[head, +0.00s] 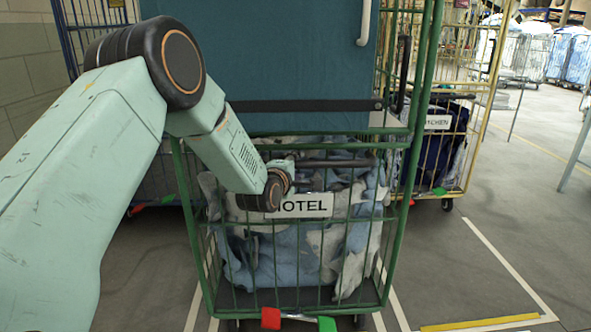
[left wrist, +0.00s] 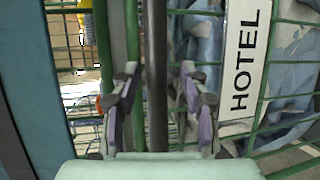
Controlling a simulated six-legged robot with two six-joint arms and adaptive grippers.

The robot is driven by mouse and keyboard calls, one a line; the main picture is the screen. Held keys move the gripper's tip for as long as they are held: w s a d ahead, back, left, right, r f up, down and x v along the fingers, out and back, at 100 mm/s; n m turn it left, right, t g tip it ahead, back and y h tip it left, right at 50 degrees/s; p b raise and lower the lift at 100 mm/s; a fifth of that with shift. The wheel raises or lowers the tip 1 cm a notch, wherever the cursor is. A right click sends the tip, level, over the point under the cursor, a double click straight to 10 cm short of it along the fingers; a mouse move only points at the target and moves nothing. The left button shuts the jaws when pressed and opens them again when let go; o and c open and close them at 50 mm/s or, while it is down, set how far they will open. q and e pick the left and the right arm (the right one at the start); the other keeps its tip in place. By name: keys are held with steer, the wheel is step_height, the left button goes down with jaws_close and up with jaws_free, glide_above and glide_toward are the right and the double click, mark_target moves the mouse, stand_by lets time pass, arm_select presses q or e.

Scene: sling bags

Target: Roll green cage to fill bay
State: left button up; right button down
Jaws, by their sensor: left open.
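The green cage (head: 196,262) stands upright in the middle of the head view, loaded with blue and white linen (head: 262,262) and bearing a white HOTEL sign (head: 318,204). A dark horizontal bar (head: 345,163) runs across it above the sign. My left gripper (left wrist: 157,88) is open, with one finger on each side of this dark bar (left wrist: 156,50), which looks upright in the left wrist view. Whether the fingers touch it I cannot tell. In the head view my wrist hides the fingers. My right gripper is not in view. No label identifies the fill bay.
A yellow cage (head: 484,105) marked KITCHEN stands behind on the right. A teal panel (head: 290,50) rises behind the HOTEL sign. A blue cage (head: 68,35) is at the back left. White floor lines (head: 508,262) and a yellow strip (head: 480,323) mark clear floor on the right.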

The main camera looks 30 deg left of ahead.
arm_select(q)
steer(key=v, duration=1.2)
steer(key=shift+f, duration=0.1)
steer(key=s+d+f+m+g+h, duration=0.1)
steer(key=s+d+f+m+g, duration=0.35)
steer(key=s+f+m, duration=0.45)
steer(key=s+d+f+m+g+h, duration=0.2)
steer(key=s+d+f+m+g, duration=0.35)
steer(key=f, duration=0.55)
steer(key=s+d+f+m+g, duration=0.1)
steer(key=s+f, duration=0.4)
steer(key=s, duration=0.8)
steer(key=s+d+f+m+g+p, duration=0.1)
steer(key=s+f+m+g, duration=0.3)
steer(key=s, duration=0.9)
step_height(320, 180, down, 2)
steer(key=shift+s+f+m+g+y, duration=0.2)
steer(key=shift+m+g+y, duration=0.1)
steer(key=shift+m, duration=0.05)
